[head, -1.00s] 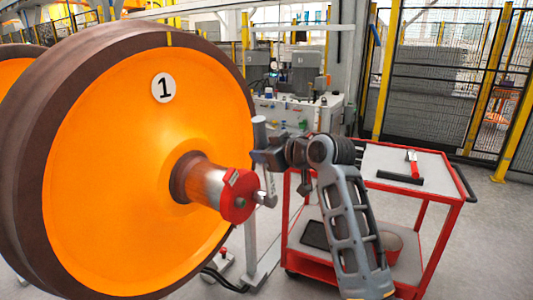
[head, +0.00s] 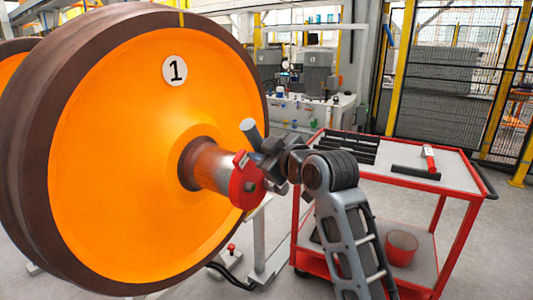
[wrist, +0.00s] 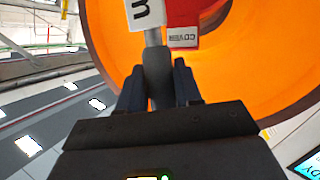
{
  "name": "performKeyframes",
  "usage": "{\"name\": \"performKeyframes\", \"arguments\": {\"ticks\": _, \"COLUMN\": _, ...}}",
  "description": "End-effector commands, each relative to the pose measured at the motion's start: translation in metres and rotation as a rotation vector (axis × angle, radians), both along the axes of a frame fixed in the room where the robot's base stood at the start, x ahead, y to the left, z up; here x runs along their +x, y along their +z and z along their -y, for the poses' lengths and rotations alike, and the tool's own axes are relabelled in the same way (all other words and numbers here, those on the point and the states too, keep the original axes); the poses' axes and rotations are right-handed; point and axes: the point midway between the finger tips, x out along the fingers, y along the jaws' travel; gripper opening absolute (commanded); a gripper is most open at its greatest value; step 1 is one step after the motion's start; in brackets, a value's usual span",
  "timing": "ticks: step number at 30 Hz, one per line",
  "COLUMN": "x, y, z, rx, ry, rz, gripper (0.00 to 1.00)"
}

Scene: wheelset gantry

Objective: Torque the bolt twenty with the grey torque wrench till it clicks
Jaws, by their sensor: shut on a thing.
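The orange wheel (head: 120,150) marked 1 has a bare metal axle end (head: 212,166) with a red cover (head: 243,183) on it. The red cover also shows in the wrist view (wrist: 182,25), with a label reading COVER. My gripper (head: 270,160) is at the cover's right side, shut on the grey torque wrench (head: 250,133). In the wrist view the grey wrench (wrist: 158,72) stands between the fingers. A white tag (wrist: 145,12) shows beyond it. The wrench is tilted in the head view. I cannot tell whether it touches a bolt; bolt twenty cannot be identified.
A red cart (head: 455,182) stands at the right. On its top lie a black slotted rack (head: 350,147) and a red and black tool (head: 418,172). A red round container (head: 401,246) is on its lower shelf. Fence panels (head: 450,75) stand behind.

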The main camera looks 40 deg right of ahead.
Motion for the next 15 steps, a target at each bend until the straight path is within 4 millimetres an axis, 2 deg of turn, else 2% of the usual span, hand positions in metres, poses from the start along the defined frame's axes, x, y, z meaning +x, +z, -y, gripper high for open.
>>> {"name": "performKeyframes", "arguments": {"ticks": 6, "x": 0.0, "y": 0.001, "z": 0.0, "rx": -0.002, "ry": 0.0, "rz": 0.003, "gripper": 0.0}}
{"name": "performKeyframes", "arguments": {"ticks": 15, "x": -0.007, "y": -0.025, "z": -0.02, "rx": -0.149, "ry": 0.001, "rz": 0.057, "gripper": 0.0}}
